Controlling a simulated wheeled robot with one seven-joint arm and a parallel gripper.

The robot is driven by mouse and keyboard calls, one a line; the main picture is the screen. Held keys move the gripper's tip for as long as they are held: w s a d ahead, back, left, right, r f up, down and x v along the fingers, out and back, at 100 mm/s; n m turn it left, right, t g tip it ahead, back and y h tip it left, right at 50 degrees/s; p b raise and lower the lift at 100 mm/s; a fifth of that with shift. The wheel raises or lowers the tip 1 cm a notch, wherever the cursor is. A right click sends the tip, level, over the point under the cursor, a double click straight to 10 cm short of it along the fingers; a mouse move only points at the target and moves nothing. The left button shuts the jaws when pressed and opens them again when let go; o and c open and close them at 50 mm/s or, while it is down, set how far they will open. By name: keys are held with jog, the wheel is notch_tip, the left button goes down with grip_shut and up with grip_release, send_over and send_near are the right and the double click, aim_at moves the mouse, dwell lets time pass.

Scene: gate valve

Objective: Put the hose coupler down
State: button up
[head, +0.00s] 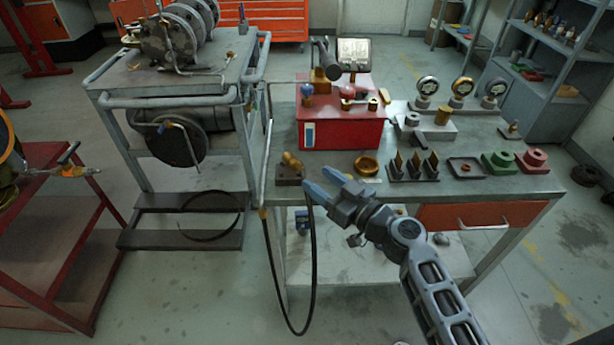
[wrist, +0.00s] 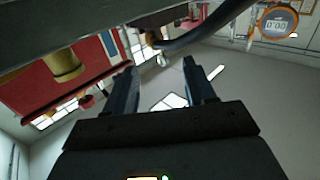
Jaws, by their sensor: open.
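My gripper (head: 321,182) is open at the front edge of the workbench, its two blue-grey fingers apart. In the wrist view the fingers (wrist: 158,68) have an empty gap between them. A black hose (head: 314,270) hangs in a loop below the bench front, and its upper right end rises to my fingertips. In the wrist view the hose (wrist: 205,30) ends in a small brass-and-pale fitting, seemingly the hose coupler (wrist: 153,40), just beyond the fingertips. In the head view my fingers hide the coupler. I cannot tell whether it touches the bench or a fitting.
A dark block with a brass elbow (head: 289,167) stands left of my fingers on the bench (head: 340,196). A grey cart (head: 120,103) stands left.

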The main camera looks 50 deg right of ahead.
jog(key=s+a+f+g, duration=0.4)
jog(key=s+a, duration=1)
jog(key=s, duration=0.1)
jog(key=s+a+r+n+y, duration=0.1)
jog(key=s+a+r, duration=0.2)
jog(key=s+r, duration=0.3)
jog(key=s+a+r+n+t+y, duration=0.1)
jog(key=s+a+r+y, duration=0.1)
jog(key=s+a+r, duration=0.2)
notch_tip(320, 180, up, 3)
jog(key=shift+s+f, duration=0.2)
jog(key=shift+s, duration=0.95)
jog(key=shift+a, duration=0.1)
